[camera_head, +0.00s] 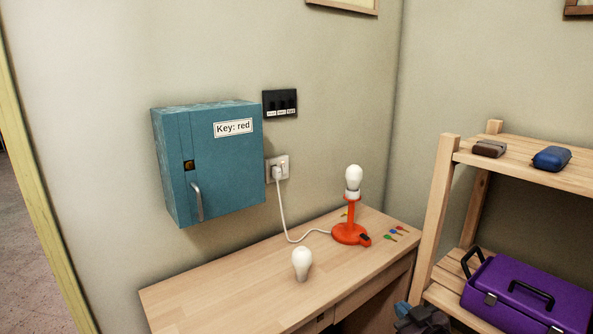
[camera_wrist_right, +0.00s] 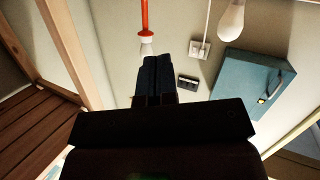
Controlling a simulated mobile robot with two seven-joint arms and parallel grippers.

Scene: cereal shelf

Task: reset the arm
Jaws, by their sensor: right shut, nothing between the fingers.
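My right gripper (camera_head: 422,318) shows at the bottom edge of the head view, dark grey, in front of the wooden shelf and low beside the table. In the right wrist view its two dark fingers (camera_wrist_right: 154,80) are together with nothing between them. The rest of my right arm is out of the head view. My left gripper is in neither view.
A wooden table (camera_head: 205,293) bears an orange lamp (camera_head: 351,233) with a white bulb, a loose bulb (camera_head: 302,263) and several coloured keys (camera_head: 392,235). A teal wall cabinet (camera_head: 225,170) is shut. The wooden shelf (camera_head: 440,215) at right holds a purple toolbox (camera_head: 520,292).

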